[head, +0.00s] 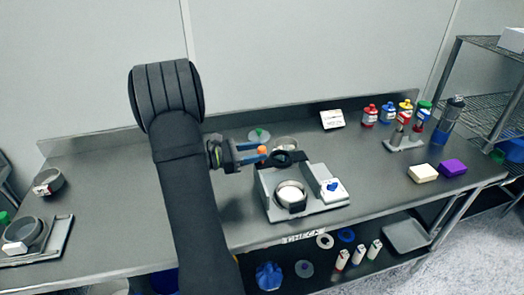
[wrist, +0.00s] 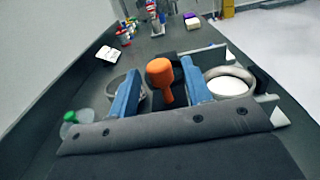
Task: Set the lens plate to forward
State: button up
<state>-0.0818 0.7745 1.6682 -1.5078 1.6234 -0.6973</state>
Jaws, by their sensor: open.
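A grey sifter device (head: 317,208) stands on the bench with a bowl of white powder (head: 290,193) at its front. An orange knob (head: 262,150) rises behind its left end. In the wrist view the orange knob (wrist: 160,72) stands between the two blue fingers of my gripper (wrist: 161,80), with visible gaps on both sides. My gripper (head: 264,153) is open and level at the knob's height. I cannot tell which part is the lens plate; the device's rear is partly hidden by my fingers.
A white pad with a blue heart (head: 332,189) is at the device's right. A clear dish with a green knob (head: 259,135) lies behind my gripper. Bottles (head: 388,112), a cream block (head: 423,173) and a purple block (head: 453,167) are right.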

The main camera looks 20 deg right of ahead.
jog(key=shift+d, duration=1.15)
grip_shut()
jog(key=s, duration=1.1)
grip_release()
jog(key=shift+a, duration=0.1)
jog(key=a, duration=1.7)
jog(key=shift+a, duration=0.15)
